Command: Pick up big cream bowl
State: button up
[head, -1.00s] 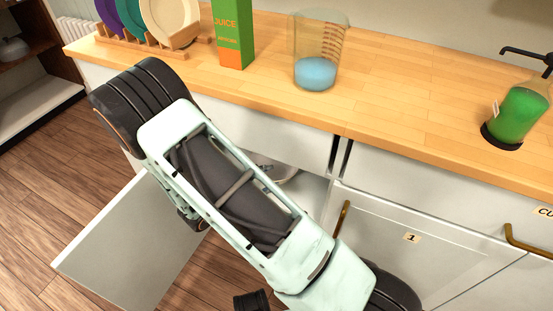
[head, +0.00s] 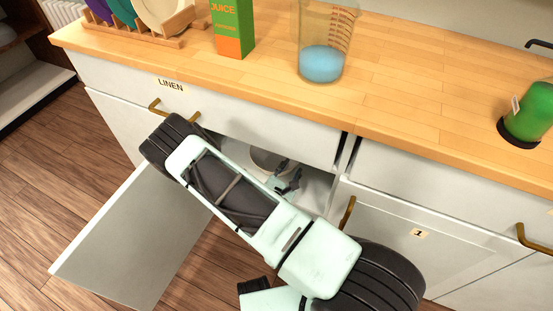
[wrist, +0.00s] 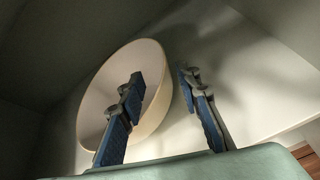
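The big cream bowl (wrist: 94,105) lies inside the cabinet in the wrist view, its opening tilted toward the left of the picture. My gripper (wrist: 162,74) is open. Its left finger shows in front of the bowl's opening and its right finger is outside the rim, so the right-hand rim shows between them. I cannot tell whether either finger touches the bowl. In the head view my gripper (head: 288,183) reaches into the open cabinet, and a rounded part of what looks like the bowl (head: 264,158) shows behind it. My arm hides most of the cabinet's inside.
The open cabinet door (head: 130,240) stands to the left of my arm. The wooden counter (head: 430,95) above holds a juice carton (head: 232,28), a beaker of blue liquid (head: 322,62) and a green bottle (head: 530,112).

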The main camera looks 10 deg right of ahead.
aim_at(296, 164)
jog(key=b+x, duration=0.2)
jog(key=x, duration=0.3)
jog(key=shift+w+d+f, duration=0.1)
jog(key=shift+w+d, duration=0.05)
jog(key=shift+d, duration=0.25)
grip_shut()
